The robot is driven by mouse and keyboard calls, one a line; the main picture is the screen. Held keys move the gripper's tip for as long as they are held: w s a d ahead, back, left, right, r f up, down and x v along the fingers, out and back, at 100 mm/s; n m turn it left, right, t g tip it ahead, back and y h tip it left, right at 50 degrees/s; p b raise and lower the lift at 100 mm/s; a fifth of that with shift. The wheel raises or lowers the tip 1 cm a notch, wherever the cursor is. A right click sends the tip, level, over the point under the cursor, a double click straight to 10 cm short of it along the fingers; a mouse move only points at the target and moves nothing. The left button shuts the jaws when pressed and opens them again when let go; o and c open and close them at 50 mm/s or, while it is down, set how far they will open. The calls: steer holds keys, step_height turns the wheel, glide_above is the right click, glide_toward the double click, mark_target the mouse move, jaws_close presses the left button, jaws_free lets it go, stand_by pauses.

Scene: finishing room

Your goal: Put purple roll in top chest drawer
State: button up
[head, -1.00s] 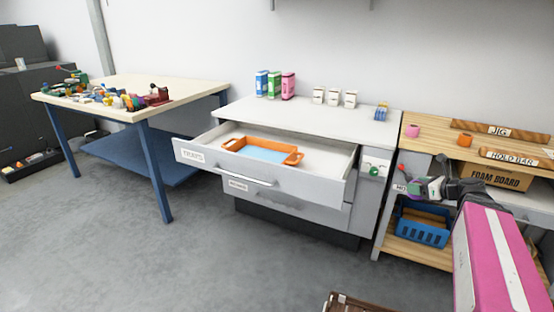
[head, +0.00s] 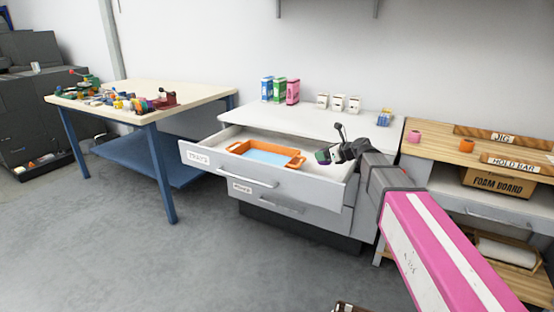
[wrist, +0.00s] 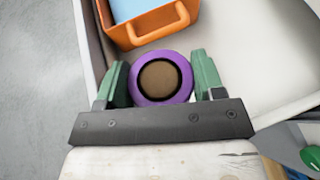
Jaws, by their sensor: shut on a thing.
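The purple roll (wrist: 186,84) is held between the green fingers of my gripper (wrist: 162,80) in the wrist view, its round end facing the camera. In the head view my gripper (head: 324,156) is over the right end of the open top drawer (head: 240,172); the roll is small and partly hidden there. The drawer is pulled out of the grey chest (head: 310,118). An orange tray with a blue bottom (head: 268,152) lies inside it, left of my gripper. I cannot tell whether the roll touches the drawer floor.
A lower drawer (head: 262,196) sits below. Boxes (head: 292,92), white cartons (head: 338,103) and a small blue item (head: 384,118) stand on the chest top. A workbench (head: 425,145) is at right, a cluttered table (head: 195,97) at left. The drawer's right part has bare floor.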

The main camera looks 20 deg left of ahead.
steer(key=s+a+r+g, duration=0.1)
steer(key=s+a+r, duration=0.1)
steer(key=a, duration=1.2)
steer(key=shift+n+y, duration=0.3)
steer(key=shift+n, duration=0.1)
steer(key=shift+w+d+f, duration=1)
steer(key=shift+d+f, duration=0.6)
steer(key=shift+f, duration=0.2)
steer(key=shift+w+d+f, duration=1)
steer(key=shift+d+f, duration=0.6)
steer(key=shift+f, duration=0.25)
steer(key=shift+w+d+f, duration=1)
steer(key=shift+d+f, duration=0.6)
steer(key=shift+f, duration=0.2)
steer(key=shift+f, duration=0.55)
steer(key=o, duration=1)
steer(key=shift+c, duration=0.2)
steer(key=shift+r, duration=0.35)
steer(key=v, duration=1.2)
steer(key=shift+r, duration=0.25)
